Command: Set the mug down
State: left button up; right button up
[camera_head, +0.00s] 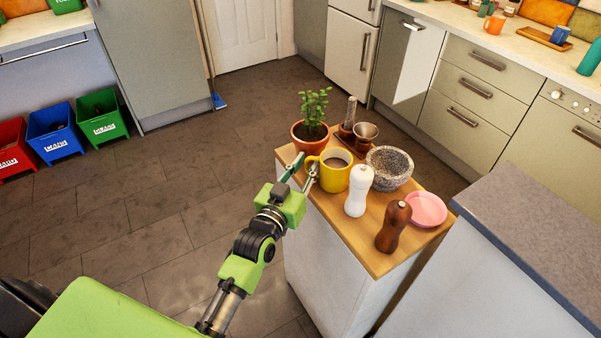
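The yellow mug (336,179) holds a dark liquid and is upright at the left edge of the wooden top (369,251) of a small white cabinet. Its handle faces left, toward my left gripper (309,165). My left gripper's fingers stand a little apart, one on each side of the handle. I cannot tell whether they press on it. The mug's base looks level with the wooden top, but I cannot tell whether it touches. My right gripper is not in view.
A potted plant (311,131) stands behind the mug. A white mill (358,191) stands close at its right, with a granite mortar (390,168) beyond. A brown mill (393,226) and a pink plate (427,210) are further right. Some bare wood shows near the front.

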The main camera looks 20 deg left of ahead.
pick_arm(q)
jog(key=s+b, duration=0.1)
jog(key=s, duration=1.1)
jog(key=shift+a+b, duration=0.35)
jog(key=shift+a, duration=0.05)
